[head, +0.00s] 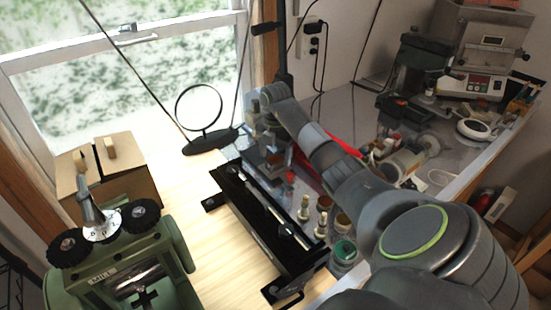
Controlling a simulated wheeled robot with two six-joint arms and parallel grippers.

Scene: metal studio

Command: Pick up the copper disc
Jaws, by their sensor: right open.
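I cannot make out the copper disc for certain. A small round brownish top (342,220) shows among the jars beside my right arm, but I cannot tell what it is. My right arm reaches from the lower right across the bench, and my right gripper (268,150) points down at its far end, behind the black rail. It is open. Its fingertips are small and hard to separate from the cluttered grey surface beneath. My arm hides part of the bench. My left gripper is not in view.
A black metal rail (262,215) lies along the bench's near edge. Small bottles (304,207) and a green-lidded jar (344,250) stand beside it.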

